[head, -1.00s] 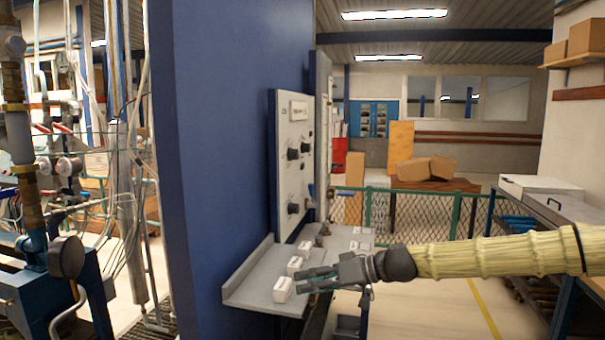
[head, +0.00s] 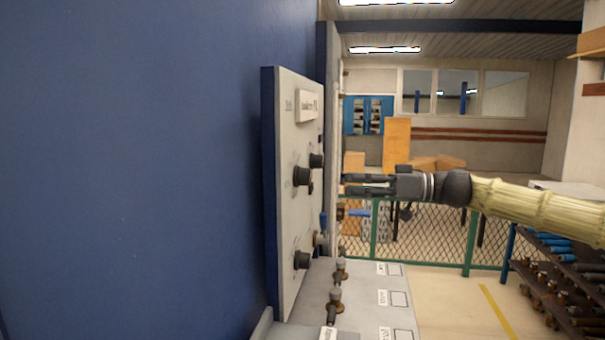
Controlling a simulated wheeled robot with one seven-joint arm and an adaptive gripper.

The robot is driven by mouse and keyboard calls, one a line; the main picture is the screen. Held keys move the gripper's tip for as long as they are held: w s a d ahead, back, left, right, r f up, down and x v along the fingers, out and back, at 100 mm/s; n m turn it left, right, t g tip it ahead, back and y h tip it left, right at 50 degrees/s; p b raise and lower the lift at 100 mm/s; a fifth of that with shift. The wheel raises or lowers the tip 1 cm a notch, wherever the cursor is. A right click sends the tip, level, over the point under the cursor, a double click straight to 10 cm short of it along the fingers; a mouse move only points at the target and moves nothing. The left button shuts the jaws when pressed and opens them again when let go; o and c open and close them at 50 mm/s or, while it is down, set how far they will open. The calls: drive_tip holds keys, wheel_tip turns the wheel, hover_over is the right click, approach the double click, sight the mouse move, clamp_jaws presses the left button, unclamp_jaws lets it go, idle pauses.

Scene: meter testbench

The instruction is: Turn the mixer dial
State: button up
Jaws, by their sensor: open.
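A pale upright panel (head: 287,222) with several black round dials stands on the blue wall, seen at a steep angle. One black dial (head: 302,176) is at mid height, another black dial (head: 317,160) is just beyond it, and a lower black dial (head: 302,260) is near the bottom. I cannot tell which is the mixer dial; the label plate (head: 307,105) is too small to read surely. My gripper (head: 345,184) is open and empty. It points left at the panel, at about the height of the middle dials, and appears apart from them.
A grey shelf (head: 360,295) with labels and small brass valves (head: 335,300) juts out below the panel. The blue wall (head: 130,170) fills the left. A green mesh fence (head: 440,235) stands behind my arm. A rack of pipes (head: 560,270) is at right.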

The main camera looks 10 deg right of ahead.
sight(311, 178)
drive_tip(key=x, duration=0.3)
drive_tip(key=p+x, duration=0.1)
drive_tip(key=x, duration=0.3)
drive_tip(key=r+p+x, duration=0.1)
drive_tip(key=x, duration=0.2)
drive_tip(key=shift+w+a, duration=0.25)
drive_tip(key=shift+s, duration=0.1)
drive_tip(key=shift+c, duration=0.3)
drive_tip(key=c, duration=0.9)
